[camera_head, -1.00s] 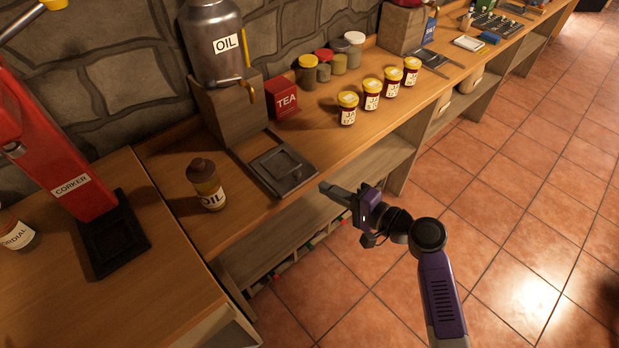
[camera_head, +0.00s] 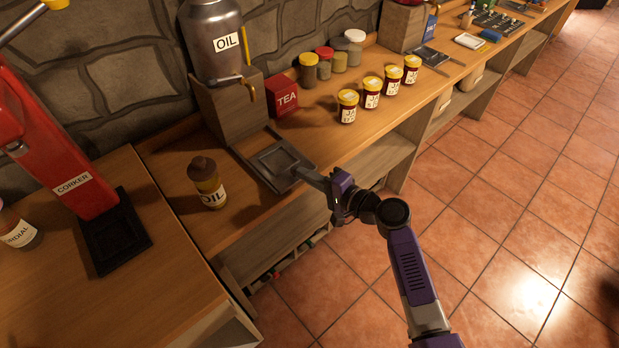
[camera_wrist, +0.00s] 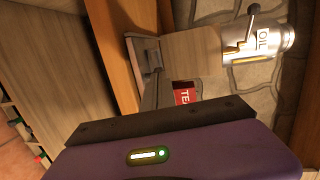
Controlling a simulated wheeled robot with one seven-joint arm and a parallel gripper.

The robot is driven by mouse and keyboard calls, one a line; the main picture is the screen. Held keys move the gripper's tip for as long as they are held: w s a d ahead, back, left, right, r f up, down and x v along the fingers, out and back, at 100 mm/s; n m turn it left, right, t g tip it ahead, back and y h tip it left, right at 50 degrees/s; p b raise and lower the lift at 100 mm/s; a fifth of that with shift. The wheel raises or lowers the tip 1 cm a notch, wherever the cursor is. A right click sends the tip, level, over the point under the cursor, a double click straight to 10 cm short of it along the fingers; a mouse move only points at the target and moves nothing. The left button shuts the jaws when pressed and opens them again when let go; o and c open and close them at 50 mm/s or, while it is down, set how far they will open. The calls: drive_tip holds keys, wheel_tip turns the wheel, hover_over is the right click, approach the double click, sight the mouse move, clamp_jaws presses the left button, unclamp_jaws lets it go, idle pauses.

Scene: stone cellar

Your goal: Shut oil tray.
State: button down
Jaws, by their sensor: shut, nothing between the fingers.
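The oil tray (camera_head: 262,172) is a flat dark grey square tray. It sticks out on the counter in front of the wooden base of the oil dispenser (camera_head: 217,45). My gripper (camera_head: 304,173) is shut and empty, and its fingertips are at the tray's front right edge in the head view. I cannot tell whether they touch it. The wrist view shows the dispenser (camera_wrist: 262,40) on its side, with the gripper body across the bottom of the picture.
A brown oil bottle (camera_head: 207,185) stands left of the tray. A red tea box (camera_head: 282,97) stands beside the dispenser base, and several jam jars (camera_head: 372,93) line the counter to the right. The red corker (camera_head: 70,175) is at the left. Open shelves lie under the counter.

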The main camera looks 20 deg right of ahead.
sight(287, 165)
drive_tip(key=b+x, duration=0.1)
drive_tip(key=x, duration=0.1)
drive_tip(key=b+x, duration=0.1)
drive_tip(key=x, duration=0.2)
drive_tip(key=d+r+b+x, duration=0.1)
drive_tip(key=x, duration=0.2)
drive_tip(key=shift+w, duration=0.5)
drive_tip(key=shift+w+a+r, duration=0.1)
drive_tip(key=shift+w+r, duration=0.1)
drive_tip(key=shift+r, duration=0.15)
